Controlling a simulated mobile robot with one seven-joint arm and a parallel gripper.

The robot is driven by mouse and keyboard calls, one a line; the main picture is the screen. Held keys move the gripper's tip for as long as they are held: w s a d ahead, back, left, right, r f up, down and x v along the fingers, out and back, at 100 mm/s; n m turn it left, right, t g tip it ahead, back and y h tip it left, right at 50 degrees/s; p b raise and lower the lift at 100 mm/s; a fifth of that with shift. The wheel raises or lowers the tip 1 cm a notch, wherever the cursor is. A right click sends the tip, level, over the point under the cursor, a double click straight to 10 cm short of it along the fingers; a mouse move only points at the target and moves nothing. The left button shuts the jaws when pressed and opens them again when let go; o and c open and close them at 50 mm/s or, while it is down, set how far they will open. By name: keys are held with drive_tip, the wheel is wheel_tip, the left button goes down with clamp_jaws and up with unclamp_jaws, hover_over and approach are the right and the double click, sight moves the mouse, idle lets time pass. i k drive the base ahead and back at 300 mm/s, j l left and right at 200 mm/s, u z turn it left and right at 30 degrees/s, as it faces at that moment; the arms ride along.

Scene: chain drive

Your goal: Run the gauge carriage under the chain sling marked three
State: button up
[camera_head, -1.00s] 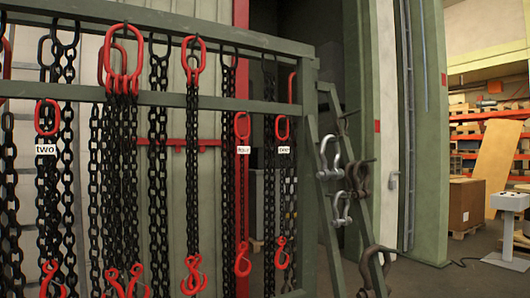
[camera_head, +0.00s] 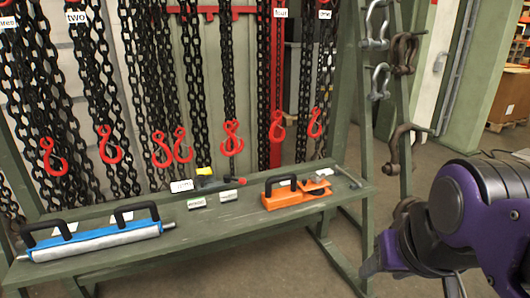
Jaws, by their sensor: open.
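The chain sling marked three, its label (camera_head: 8,23) cut by the left edge, hangs at the far left. Its black chain seems to end in the red hook (camera_head: 52,158) above the bench shelf. I cannot tell for sure which thing is the gauge carriage. A blue tool with two black handles and a silver bar (camera_head: 95,237) lies on the shelf below that hook, apart from it. An orange tool with a black handle (camera_head: 296,192) lies further right on the shelf. My gripper (camera_head: 378,264) is at the right, partly hidden by my purple arm, open and away from both tools.
The green shelf (camera_head: 240,222) also holds small labelled blocks (camera_head: 197,202) and a yellow-and-black item (camera_head: 204,172). Slings marked two (camera_head: 76,17), four (camera_head: 280,13) and one (camera_head: 325,14) hang behind. Shackles (camera_head: 380,80) hang on the right post.

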sight(201, 180)
drive_tip(key=u, duration=1.6)
drive_tip(key=z, duration=0.7)
drive_tip(key=i+j, duration=0.15)
drive_tip(key=i, duration=1.15)
drive_tip(key=k+l+z, duration=0.15)
drive_tip(key=k+l, duration=0.05)
drive_tip(key=k, duration=0.05)
